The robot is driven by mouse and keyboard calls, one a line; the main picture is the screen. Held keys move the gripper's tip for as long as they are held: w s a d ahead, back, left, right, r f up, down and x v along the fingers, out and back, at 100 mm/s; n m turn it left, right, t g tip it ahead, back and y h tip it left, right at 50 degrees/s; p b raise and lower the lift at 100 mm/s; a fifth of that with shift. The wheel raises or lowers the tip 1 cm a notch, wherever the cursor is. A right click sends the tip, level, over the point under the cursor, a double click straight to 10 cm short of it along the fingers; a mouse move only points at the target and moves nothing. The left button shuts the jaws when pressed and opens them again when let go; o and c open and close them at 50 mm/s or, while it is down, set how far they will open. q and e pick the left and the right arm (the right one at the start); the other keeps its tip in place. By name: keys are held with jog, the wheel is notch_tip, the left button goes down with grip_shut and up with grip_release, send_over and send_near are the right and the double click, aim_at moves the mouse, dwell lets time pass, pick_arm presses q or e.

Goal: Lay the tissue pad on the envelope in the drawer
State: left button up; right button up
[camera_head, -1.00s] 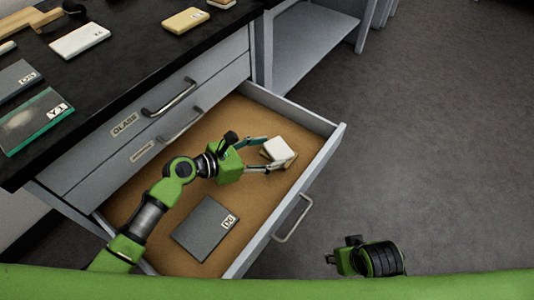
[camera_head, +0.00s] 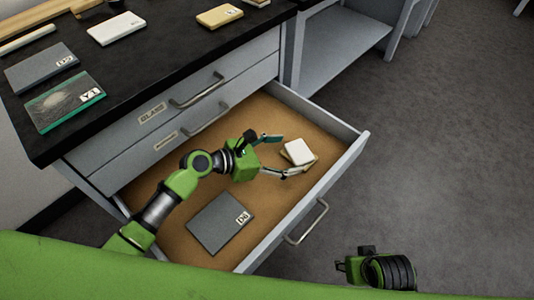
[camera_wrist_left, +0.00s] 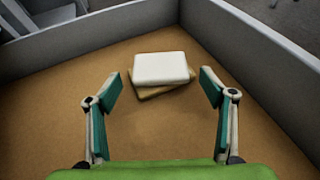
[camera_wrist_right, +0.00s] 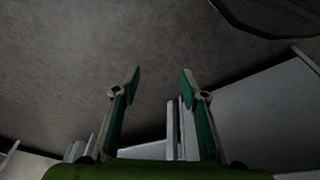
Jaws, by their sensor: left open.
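The white tissue pad (camera_head: 298,152) lies on top of the tan envelope (camera_head: 309,163) in the open drawer (camera_head: 272,210). The pad also shows in the left wrist view (camera_wrist_left: 161,68), turned a little against the envelope (camera_wrist_left: 163,91), whose edge sticks out below it. My left gripper (camera_head: 286,155) is open inside the drawer. In the left wrist view its fingers (camera_wrist_left: 158,90) stand apart, back from the pad and clear of it. My right gripper (camera_wrist_right: 158,80) is open and empty over the floor, outside the drawer.
A dark grey booklet (camera_head: 216,224) lies flat in the drawer, nearer the front. The black countertop (camera_head: 150,75) holds a green-edged booklet (camera_head: 62,103), a grey one (camera_head: 41,68), a white pad (camera_head: 116,28) and a yellow one (camera_head: 219,16). The floor to the right is clear.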

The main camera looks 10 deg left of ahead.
pick_arm(q)
jog(key=p+v, duration=0.2)
jog(key=v, duration=0.9)
pick_arm(e)
notch_tip(320, 180, down, 8)
jog(key=s, duration=0.1)
jog(key=shift+r+g, duration=0.2)
jog(key=shift+g, duration=0.1)
jog(key=shift+s+a, duration=0.1)
